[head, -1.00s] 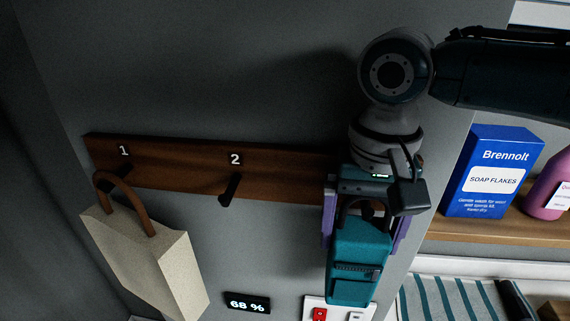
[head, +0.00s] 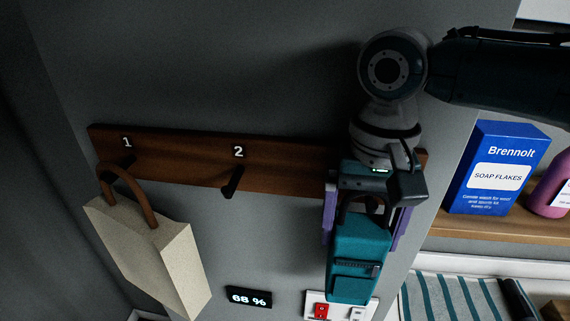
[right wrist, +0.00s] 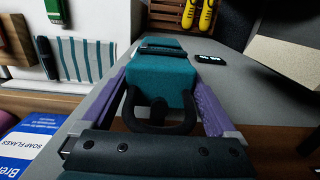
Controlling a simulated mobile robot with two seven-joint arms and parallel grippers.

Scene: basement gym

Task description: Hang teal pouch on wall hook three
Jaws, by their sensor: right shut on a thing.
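The teal pouch (head: 357,262) hangs upright below my right gripper (head: 364,222), whose purple fingers are shut on its sides. In the right wrist view the pouch (right wrist: 165,75) sits between the fingers, and its dark loop handle (right wrist: 160,127) stands out toward the camera. The wooden hook rail (head: 190,170) carries hook one, marked 1, and bare hook two (head: 233,182). Hook three is hidden behind my right gripper in the head view. A dark prong shows inside the loop in the wrist view; I cannot tell whether it is the hook. My left gripper is out of view.
A cream bag (head: 152,255) hangs by its brown handle at hook one. A display (head: 249,297) and a switch plate (head: 340,308) are on the wall below. At right, a shelf (head: 490,226) holds a blue soap box (head: 495,168) and a pink bottle (head: 550,190).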

